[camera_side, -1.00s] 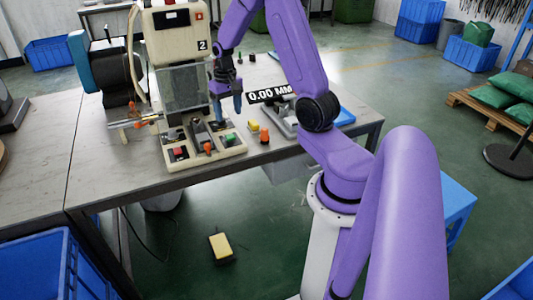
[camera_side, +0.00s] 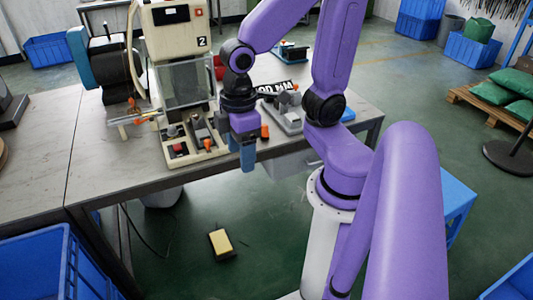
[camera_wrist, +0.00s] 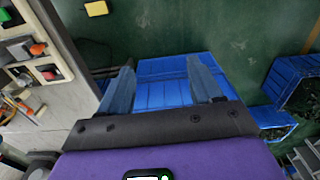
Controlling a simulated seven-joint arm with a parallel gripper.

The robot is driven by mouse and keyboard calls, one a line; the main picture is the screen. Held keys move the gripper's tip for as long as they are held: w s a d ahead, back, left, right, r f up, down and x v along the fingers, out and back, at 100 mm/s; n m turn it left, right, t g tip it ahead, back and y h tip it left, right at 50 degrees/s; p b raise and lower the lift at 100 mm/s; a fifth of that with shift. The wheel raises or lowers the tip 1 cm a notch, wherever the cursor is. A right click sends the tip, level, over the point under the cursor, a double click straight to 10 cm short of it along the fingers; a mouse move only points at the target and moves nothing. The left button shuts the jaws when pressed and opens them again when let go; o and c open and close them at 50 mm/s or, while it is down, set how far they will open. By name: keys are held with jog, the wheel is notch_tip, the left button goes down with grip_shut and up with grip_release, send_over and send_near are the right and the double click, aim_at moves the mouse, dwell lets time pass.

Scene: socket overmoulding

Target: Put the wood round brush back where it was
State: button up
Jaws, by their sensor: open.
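My gripper (camera_side: 248,160) hangs at the front edge of the workbench, just right of the machine's base. In the wrist view its two blue fingers (camera_wrist: 162,75) are spread apart with nothing between them. Beyond them lie the green floor and a blue crate (camera_wrist: 165,85). I cannot make out a wood round brush for certain in either view; my gripper and arm hide part of the bench.
The moulding machine (camera_side: 178,45) stands on the workbench (camera_side: 110,160), its base carrying red and orange controls. A grey fixture (camera_side: 287,115) lies right of my gripper. A yellow-topped block (camera_side: 221,242) is on the floor. Open floor lies before the bench.

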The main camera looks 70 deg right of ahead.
jog(key=s+n, duration=0.1)
jog(key=s, duration=0.1)
jog(key=s+n, duration=0.1)
jog(key=s, duration=0.1)
jog(key=s+n, duration=0.1)
jog(key=s, duration=0.1)
jog(key=shift+r, duration=0.25)
